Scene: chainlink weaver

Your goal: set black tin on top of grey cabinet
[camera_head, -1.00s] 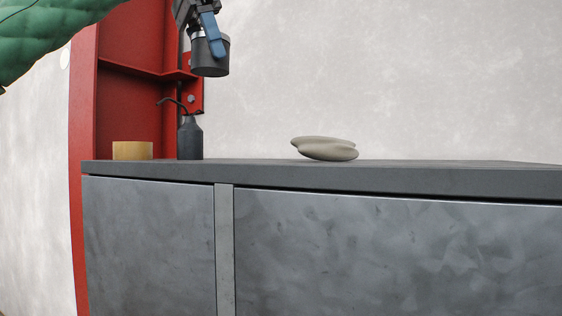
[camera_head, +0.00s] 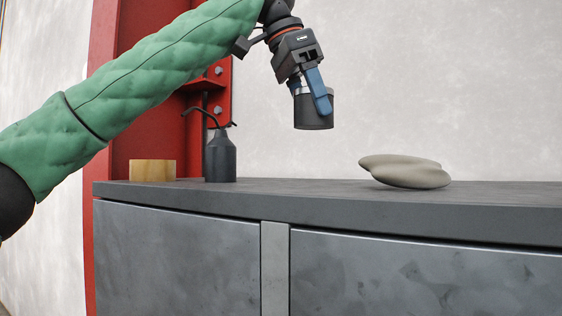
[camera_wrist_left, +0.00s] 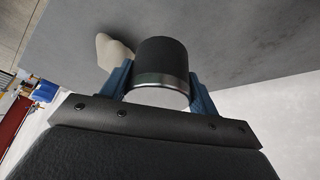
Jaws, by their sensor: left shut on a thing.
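The black tin (camera_head: 314,112) is a dark cylinder with a silvery band. My left gripper (camera_head: 317,90) is shut on it and holds it in the air above the grey cabinet (camera_head: 180,245). A clear gap shows between the tin and the cabinet top. In the left wrist view the tin (camera_wrist_left: 161,62) sits between the blue fingers of my left gripper (camera_wrist_left: 160,88), with the grey cabinet top (camera_wrist_left: 240,35) beyond it. My right gripper is not in view.
On the cabinet top stand a yellowish wooden block (camera_head: 153,170), a dark bottle (camera_head: 220,158) with a bent black stem, and a beige stone-like object (camera_head: 405,171). The top between bottle and stone looks bare. A red steel column (camera_head: 103,120) rises behind on the left.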

